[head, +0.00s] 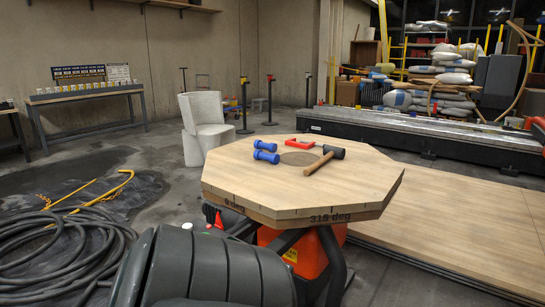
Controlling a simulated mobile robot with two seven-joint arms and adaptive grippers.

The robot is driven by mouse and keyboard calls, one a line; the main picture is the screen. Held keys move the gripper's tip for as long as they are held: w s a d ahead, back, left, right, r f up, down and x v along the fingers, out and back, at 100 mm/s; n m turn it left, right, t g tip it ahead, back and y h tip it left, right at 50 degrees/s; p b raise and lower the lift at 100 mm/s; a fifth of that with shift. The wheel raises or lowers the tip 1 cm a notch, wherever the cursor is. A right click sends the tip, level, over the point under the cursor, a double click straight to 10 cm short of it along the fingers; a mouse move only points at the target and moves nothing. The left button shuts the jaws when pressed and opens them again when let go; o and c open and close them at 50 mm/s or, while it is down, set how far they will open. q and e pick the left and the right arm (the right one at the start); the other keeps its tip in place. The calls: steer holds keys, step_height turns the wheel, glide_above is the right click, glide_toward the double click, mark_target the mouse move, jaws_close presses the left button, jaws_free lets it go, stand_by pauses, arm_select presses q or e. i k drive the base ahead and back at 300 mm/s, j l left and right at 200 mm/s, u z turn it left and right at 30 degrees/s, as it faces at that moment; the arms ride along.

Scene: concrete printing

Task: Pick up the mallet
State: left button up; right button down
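The mallet (318,164) lies on its side on the octagonal wooden table (240,187). Its black head (333,151) points to the back right, and its light wooden handle runs toward the front left. The handle lies close to the round brown disc at the middle of the tabletop. Neither of my grippers shows in the head view.
Two blue dumbbell-shaped pieces (266,151) and a red tool (291,143) lie left of and behind the mallet. The tabletop's front is clear. A low wooden platform (450,215) extends right. Coiled black hose (60,255) covers the left floor.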

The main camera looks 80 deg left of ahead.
mark_target(323, 160)
steer(key=l+u, duration=0.15)
steer(key=u, duration=0.25)
steer(key=l+u, duration=0.1)
steer(key=u, duration=0.35)
steer(key=l+u, duration=0.15)
steer(key=u, duration=0.25)
steer(key=k+l+u, duration=0.1)
steer(key=u, duration=0.35)
